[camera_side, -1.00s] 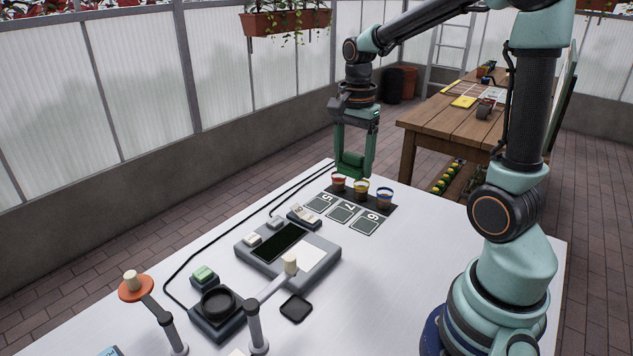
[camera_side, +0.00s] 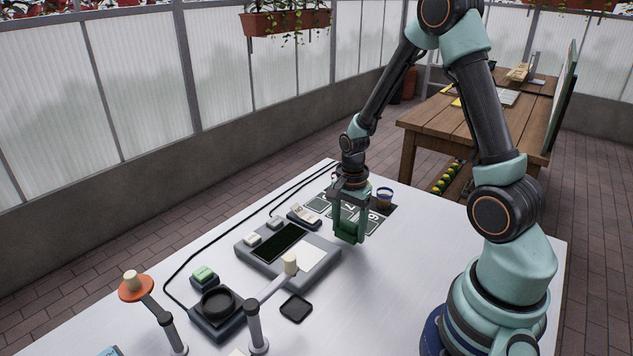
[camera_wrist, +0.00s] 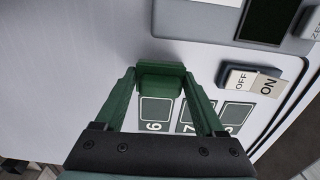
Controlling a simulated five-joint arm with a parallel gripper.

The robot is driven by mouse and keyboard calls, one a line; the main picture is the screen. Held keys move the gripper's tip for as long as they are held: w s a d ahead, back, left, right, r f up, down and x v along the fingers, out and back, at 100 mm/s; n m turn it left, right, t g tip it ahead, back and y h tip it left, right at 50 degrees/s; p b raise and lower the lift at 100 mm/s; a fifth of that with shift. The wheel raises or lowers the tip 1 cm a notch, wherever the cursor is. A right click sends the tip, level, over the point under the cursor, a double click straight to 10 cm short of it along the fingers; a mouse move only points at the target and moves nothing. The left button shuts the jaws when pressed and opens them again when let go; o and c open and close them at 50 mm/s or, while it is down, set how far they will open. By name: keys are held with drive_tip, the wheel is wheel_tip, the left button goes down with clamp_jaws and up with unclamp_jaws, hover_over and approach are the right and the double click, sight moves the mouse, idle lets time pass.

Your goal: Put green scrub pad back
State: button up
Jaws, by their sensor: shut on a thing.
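The green scrub pad (camera_side: 348,232) is a dark green block held between the fingers of my gripper (camera_side: 350,225). My gripper is shut on it, pointing down, above the white table just right of the grey device. In the wrist view the pad (camera_wrist: 160,70) spans between both green fingertips, above bare white surface close to the device's edge. I cannot tell its exact height above the table.
The grey device (camera_side: 250,253) has a dark screen. Behind my gripper are numbered dark cards (camera_side: 376,220) and a blue-rimmed cup (camera_side: 384,196); other cups are hidden. A black square (camera_side: 296,308) lies near the front, by stands with arms (camera_side: 256,330).

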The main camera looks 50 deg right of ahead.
sight(349, 222)
drive_tip(key=shift+f, duration=0.7)
drive_tip(key=shift+f, duration=0.1)
drive_tip(key=o, duration=1.4)
wheel_tip(349, 222, up, 12)
drive_tip(key=shift+r, duration=0.15)
drive_tip(key=shift+s+a+r+n+t, duration=0.85)
drive_tip(key=shift+a+r+n, duration=1.2)
drive_tip(key=shift+n, duration=0.95)
drive_tip(key=shift+s+a+r+n+t, duration=0.65)
drive_tip(key=shift+a+r+n+t, duration=0.35)
drive_tip(key=shift+a+r+n, duration=1.5)
drive_tip(key=shift+s+a+r+n+t, duration=0.85)
drive_tip(key=shift+a+r+n, duration=0.7)
drive_tip(key=shift+n, duration=1.95)
